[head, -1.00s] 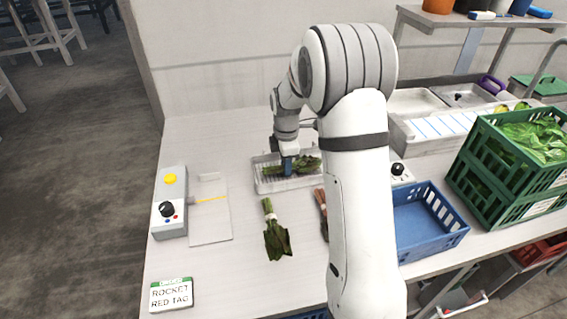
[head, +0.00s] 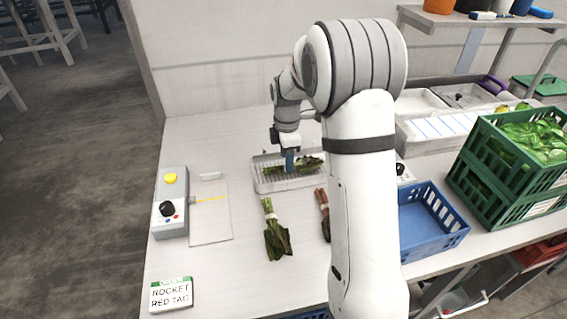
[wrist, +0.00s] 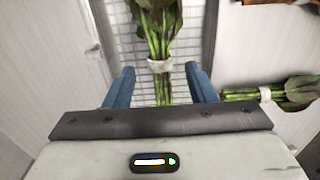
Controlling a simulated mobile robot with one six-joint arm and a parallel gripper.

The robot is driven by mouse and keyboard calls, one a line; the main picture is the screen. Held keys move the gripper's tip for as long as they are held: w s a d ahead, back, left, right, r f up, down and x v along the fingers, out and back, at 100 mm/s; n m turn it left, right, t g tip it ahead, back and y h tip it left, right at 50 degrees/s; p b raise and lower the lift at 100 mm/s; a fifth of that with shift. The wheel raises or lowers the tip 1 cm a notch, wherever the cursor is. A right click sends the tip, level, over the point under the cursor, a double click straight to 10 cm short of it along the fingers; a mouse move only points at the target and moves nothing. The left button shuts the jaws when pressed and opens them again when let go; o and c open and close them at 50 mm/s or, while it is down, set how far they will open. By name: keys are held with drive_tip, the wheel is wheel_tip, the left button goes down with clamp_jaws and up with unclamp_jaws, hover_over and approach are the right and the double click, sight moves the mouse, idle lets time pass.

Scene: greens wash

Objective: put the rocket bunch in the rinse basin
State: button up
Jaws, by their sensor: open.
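A leafy green bunch (head: 308,163) with a pale band lies in a wire-racked tray (head: 262,184) on the counter. In the wrist view this bunch (wrist: 158,30) has its stems between my blue fingers. My gripper (wrist: 160,85) is open, with a gap on each side of the stems; it also shows above the tray in the head view (head: 289,162). A second banded bunch (head: 276,236) lies in front of the tray. A third, reddish-stemmed bunch (head: 322,205) is partly hidden by my arm. I cannot see a red tag on any bunch. Two sink basins (head: 418,103) stand at the back right; I cannot tell which is for rinsing.
A control box (head: 171,202) and a flat plate (head: 210,225) are on the left. A blue crate (head: 432,225) and stacked green crates (head: 490,165) with greens are on the right.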

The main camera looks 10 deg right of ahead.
wheel_tip(320, 180, up, 8)
drive_tip(key=s+r+m, duration=0.5)
drive_tip(key=s, duration=0.3)
drive_tip(key=s+f+m+t, duration=0.2)
drive_tip(key=s+m, duration=1.1)
drive_tip(key=s, duration=0.7)
drive_tip(key=shift+s+a+f+t, duration=0.25)
drive_tip(key=shift+a+t, duration=0.05)
drive_tip(key=shift+a, duration=0.15)
drive_tip(key=shift+c, duration=0.4)
